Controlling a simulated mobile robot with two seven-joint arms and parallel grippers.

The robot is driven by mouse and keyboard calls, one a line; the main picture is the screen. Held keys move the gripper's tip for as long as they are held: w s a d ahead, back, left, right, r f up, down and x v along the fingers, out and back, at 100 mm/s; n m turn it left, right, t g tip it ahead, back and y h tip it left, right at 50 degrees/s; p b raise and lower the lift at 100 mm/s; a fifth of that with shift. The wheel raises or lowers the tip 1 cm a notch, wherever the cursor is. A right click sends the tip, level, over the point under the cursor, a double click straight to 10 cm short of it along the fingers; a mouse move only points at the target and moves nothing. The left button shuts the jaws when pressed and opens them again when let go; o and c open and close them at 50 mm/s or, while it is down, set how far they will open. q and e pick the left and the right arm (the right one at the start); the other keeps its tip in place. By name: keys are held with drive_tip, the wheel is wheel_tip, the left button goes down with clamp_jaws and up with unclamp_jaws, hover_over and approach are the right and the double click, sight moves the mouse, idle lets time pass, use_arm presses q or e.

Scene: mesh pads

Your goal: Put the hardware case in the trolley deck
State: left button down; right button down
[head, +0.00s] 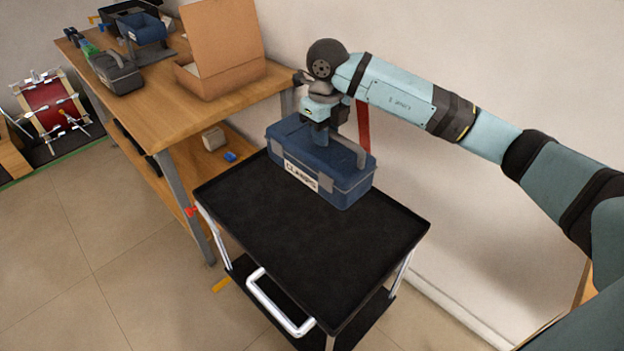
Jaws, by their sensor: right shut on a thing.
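The hardware case is a blue box (318,168) with grey latches, a grey handle and a white label on its front. It is at the back of the black trolley deck (300,252), over or on it; I cannot tell whether its base touches. My right gripper (335,138) comes from above and is shut on the case's handle, which it partly hides. The deck has a low rim, and its front and middle are bare. My left gripper is not in view.
A wooden workbench (150,110) stands left of the trolley, holding an open cardboard box (225,75), a dark grey case (117,72) and a blue item on a stand (143,30). A white trolley handle (275,305) faces the front. A wall is behind. Tiled floor is clear at left.

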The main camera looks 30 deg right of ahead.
wheel_tip(320, 180, down, 19)
drive_tip(key=b, duration=0.2)
idle(0.4)
drive_tip(key=c, duration=1.5)
unclamp_jaws()
drive_tip(key=shift+f, duration=0.2)
drive_tip(key=o, duration=0.4)
drive_tip(key=shift+r, duration=0.1)
